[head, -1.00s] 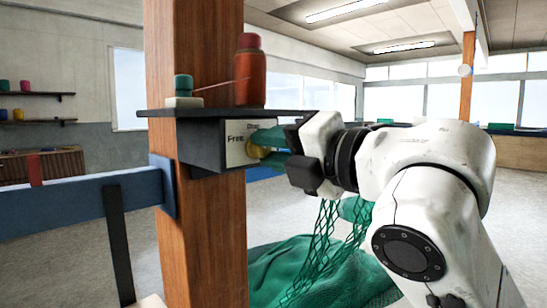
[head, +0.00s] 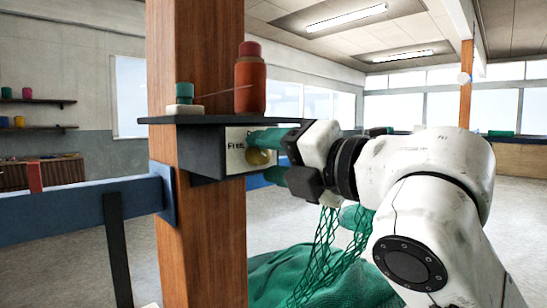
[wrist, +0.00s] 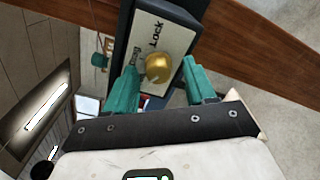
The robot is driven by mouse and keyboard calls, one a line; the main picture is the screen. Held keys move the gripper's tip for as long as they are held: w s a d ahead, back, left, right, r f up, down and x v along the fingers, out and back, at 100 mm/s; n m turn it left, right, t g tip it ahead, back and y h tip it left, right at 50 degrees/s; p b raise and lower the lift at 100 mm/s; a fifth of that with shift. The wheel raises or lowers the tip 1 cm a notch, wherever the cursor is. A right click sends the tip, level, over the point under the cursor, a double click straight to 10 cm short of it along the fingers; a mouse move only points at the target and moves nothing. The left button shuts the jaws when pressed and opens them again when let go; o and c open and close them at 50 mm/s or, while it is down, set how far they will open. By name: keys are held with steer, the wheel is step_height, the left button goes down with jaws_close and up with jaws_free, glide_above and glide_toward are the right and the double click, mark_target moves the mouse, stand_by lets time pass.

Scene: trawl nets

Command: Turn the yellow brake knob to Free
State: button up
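The yellow brake knob (head: 258,157) is round and sits on a pale label plate (head: 236,159) on the dark box under the shelf. In the head view "Free" is readable left of the knob. In the wrist view the knob (wrist: 158,68) shows in front of the plate, with "Lock" and "Drag" readable. I cannot read which label it points to. My gripper (head: 264,158) has green fingers, one above and one below the knob in the head view. In the wrist view the fingers stand apart on either side of the knob, with a gap visible at the right finger.
The box and dark shelf (head: 215,118) are fixed to a wooden post (head: 210,250). An orange bottle-like spool (head: 250,85) and a small green spool (head: 184,92) stand on the shelf. A blue beam (head: 80,210) joins the post at left. Green netting (head: 300,275) lies below my arm.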

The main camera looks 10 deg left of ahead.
steer(key=shift+d, duration=0.15)
steer(key=v, duration=1)
steer(key=shift+s+d, duration=0.2)
steer(key=shift+s, duration=0.1)
